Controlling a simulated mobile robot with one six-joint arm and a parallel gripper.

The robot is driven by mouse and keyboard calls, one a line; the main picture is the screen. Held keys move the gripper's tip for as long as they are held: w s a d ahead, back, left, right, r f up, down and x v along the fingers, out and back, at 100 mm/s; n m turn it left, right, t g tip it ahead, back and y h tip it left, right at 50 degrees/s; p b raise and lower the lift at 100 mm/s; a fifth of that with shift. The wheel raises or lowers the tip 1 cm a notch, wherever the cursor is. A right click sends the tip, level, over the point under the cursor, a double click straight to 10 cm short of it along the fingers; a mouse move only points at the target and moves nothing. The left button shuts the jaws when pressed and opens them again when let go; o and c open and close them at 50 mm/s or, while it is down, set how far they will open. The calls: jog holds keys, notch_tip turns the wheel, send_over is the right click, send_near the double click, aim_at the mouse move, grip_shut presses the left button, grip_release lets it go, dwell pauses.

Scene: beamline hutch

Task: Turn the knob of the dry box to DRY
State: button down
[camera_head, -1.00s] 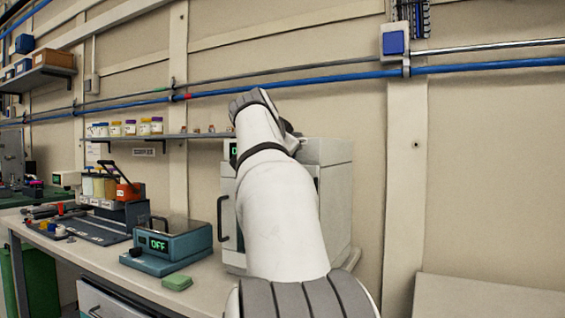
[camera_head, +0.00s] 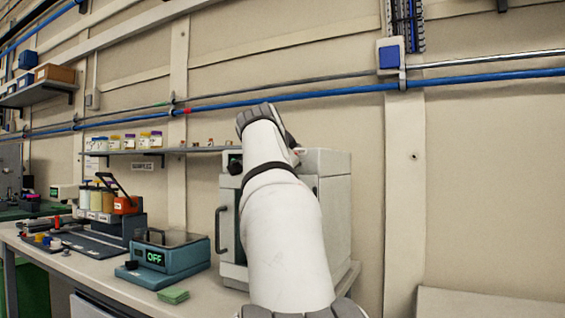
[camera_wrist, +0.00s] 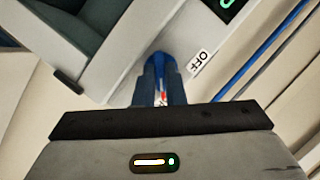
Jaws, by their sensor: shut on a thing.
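The dry box (camera_head: 335,205) is a pale cabinet on the bench, partly hidden behind my arm in the head view. Its dark door handle shows left of my arm.
A teal device reading OFF (camera_head: 172,255) stands left of the dry box, with a green pad (camera_head: 173,295) before it. A bottle rack (camera_head: 105,205) is farther left. A shelf with jars (camera_head: 135,150) and a blue pipe (camera_head: 330,93) run along the wall.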

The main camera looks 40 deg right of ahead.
jog(key=c, duration=1.5)
grip_release()
jog(key=v, duration=0.7)
jog(key=shift+s+a+p, duration=0.25)
jog(key=shift+a+p, duration=0.05)
jog(key=shift+r, duration=0.15)
